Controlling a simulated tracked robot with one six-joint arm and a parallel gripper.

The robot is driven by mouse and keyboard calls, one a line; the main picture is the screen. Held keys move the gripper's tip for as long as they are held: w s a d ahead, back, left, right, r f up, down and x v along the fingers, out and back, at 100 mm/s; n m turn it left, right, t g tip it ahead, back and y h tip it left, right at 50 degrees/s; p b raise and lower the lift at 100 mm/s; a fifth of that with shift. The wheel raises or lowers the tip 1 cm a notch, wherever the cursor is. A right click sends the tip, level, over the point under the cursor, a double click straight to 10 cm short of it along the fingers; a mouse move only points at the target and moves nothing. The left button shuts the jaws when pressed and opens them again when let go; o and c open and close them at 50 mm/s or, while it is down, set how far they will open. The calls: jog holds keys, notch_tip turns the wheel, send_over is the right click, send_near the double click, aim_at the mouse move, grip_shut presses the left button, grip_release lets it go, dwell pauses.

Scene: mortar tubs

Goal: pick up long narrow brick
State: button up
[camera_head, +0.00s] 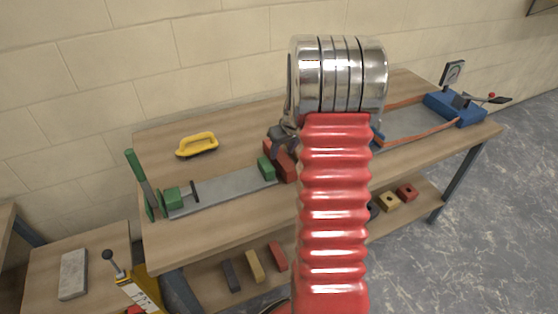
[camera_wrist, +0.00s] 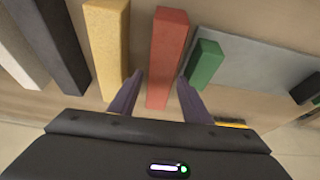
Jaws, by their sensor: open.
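A long narrow red brick (camera_wrist: 167,50) stands out in the wrist view, its near end between my two fingers. It also shows in the head view (camera_head: 287,166) next to a green block, partly hidden by my gripper. My gripper (camera_wrist: 160,80) is open, with one finger on each side of the red brick. I cannot tell whether the fingers touch it. A yellow brick (camera_wrist: 106,45) lies just left of the left finger, with a dark brick (camera_wrist: 50,40) and a pale brick (camera_wrist: 18,50) further left. My arm hides these in the head view.
The green block (camera_wrist: 205,64) sits by a grey plate (camera_wrist: 250,66), close to the right finger. A blue device (camera_head: 455,107) stands far right. Several bricks lie on the lower shelf.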

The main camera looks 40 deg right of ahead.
aim_at(280, 154)
jog(key=shift+x, duration=2.6)
jog(key=shift+w+a, duration=0.1)
grip_shut()
jog(key=shift+r, duration=0.1)
